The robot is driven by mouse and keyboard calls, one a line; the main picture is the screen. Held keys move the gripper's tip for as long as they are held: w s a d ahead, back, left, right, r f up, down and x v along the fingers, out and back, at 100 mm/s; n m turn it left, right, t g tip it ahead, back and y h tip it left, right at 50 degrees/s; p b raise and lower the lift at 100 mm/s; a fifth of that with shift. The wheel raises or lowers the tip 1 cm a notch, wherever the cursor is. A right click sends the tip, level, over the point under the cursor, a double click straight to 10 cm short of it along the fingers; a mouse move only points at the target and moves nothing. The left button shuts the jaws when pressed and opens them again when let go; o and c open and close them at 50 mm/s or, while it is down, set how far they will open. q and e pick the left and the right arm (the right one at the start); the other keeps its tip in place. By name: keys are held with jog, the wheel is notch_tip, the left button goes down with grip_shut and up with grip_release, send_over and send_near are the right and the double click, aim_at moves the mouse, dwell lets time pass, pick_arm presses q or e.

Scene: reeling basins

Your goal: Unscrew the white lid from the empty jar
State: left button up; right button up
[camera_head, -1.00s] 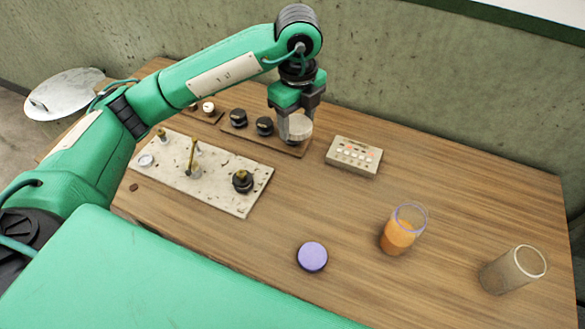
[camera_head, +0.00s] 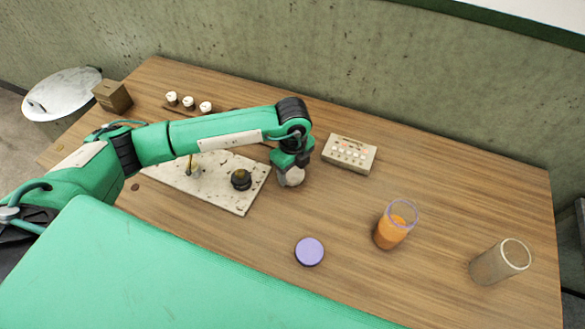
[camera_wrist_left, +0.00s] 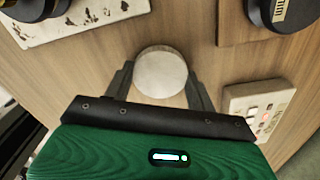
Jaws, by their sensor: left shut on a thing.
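My left gripper (camera_head: 292,168) is shut on a pale, round white lid (camera_head: 291,178), just right of the speckled board in the head view. In the left wrist view the lid's flat disc (camera_wrist_left: 161,72) sits between the two fingers. It is low over the table; I cannot tell whether it touches the wood. The empty jar (camera_head: 497,264) stands at the right of the table, clear greyish, with an open top and a pale rim. The gripper is well to the left of this jar. My right gripper is not in view.
A jar with orange contents (camera_head: 391,232) stands open left of the empty jar. A purple lid (camera_head: 310,251) lies in front. A button box (camera_head: 349,154) is right of the gripper. The speckled board (camera_head: 229,200) with fittings is left. The table between box and jars is clear.

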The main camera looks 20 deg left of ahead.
pick_arm(q)
jog(key=shift+f, duration=0.35)
jog(key=shift+f, duration=0.1)
jog(key=shift+f, duration=0.15)
jog(key=o, duration=1.1)
